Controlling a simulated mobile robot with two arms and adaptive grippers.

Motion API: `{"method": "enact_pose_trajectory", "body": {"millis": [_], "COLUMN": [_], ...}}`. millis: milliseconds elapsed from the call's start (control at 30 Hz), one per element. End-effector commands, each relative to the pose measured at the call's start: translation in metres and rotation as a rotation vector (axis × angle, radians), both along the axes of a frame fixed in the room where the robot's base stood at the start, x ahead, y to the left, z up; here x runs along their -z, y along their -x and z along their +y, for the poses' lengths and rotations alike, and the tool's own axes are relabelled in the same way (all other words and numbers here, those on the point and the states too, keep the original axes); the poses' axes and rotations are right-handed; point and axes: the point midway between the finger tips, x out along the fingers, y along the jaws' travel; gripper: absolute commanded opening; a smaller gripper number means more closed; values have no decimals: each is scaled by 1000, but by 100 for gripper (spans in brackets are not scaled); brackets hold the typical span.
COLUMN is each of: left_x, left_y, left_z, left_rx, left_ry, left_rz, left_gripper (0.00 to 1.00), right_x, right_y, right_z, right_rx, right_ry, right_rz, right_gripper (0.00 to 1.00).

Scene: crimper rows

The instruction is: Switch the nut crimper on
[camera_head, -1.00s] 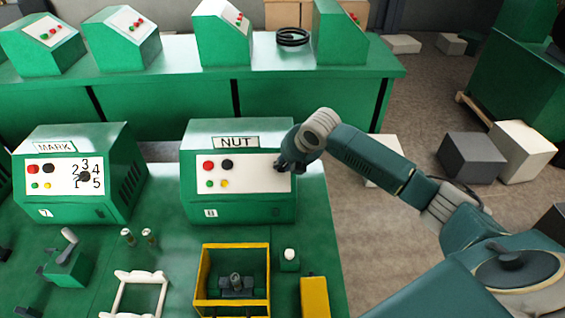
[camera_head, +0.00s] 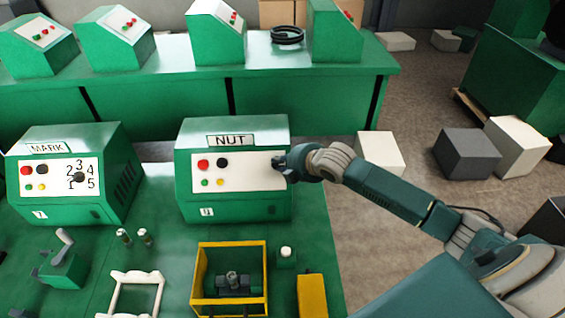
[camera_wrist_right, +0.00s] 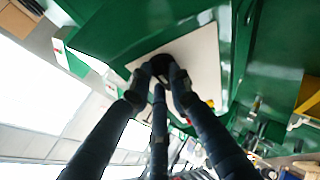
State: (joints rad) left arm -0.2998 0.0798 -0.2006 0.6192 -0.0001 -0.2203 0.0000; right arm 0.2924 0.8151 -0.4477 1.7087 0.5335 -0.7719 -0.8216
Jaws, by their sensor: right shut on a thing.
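The nut crimper (camera_head: 240,208) is a green box with a NUT label. Its white panel (camera_head: 240,173) has red and black buttons above small green and yellow ones. My right gripper (camera_head: 283,167) is at the right end of this panel, its fingers shut on a dark knob. In the right wrist view the knob (camera_wrist_right: 161,62) sits on the white panel between the fingertips (camera_wrist_right: 160,82). The gripper hides most of the knob in the head view, and I cannot tell its setting. My left gripper is not in view.
The MARK machine (camera_head: 70,208) stands to the left with a numbered dial. Grey and white boxes (camera_head: 466,155) lie on the floor at right.

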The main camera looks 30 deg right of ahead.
Motion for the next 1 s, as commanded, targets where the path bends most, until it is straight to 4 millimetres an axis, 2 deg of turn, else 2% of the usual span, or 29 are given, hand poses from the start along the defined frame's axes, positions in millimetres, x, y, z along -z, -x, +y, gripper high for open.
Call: {"method": "enact_pose_trajectory", "body": {"millis": [33, 667, 700, 767, 1000], "left_x": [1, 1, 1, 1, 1], "left_y": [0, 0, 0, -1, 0], "left_z": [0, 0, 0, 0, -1], "left_rx": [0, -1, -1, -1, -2], "left_ry": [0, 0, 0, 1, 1], "left_rz": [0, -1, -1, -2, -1], "left_gripper": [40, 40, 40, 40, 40], "right_x": [7, 6, 6, 6, 4], "right_y": [4, 3, 3, 3, 2], "right_z": [6, 7, 7, 7, 3], "right_rx": [3, 33, 33, 34, 36], "right_ry": [-18, -52, -52, -50, -44], "right_rz": [8, -8, -8, -9, -12], "right_gripper": [0, 0, 24, 36, 38]}}
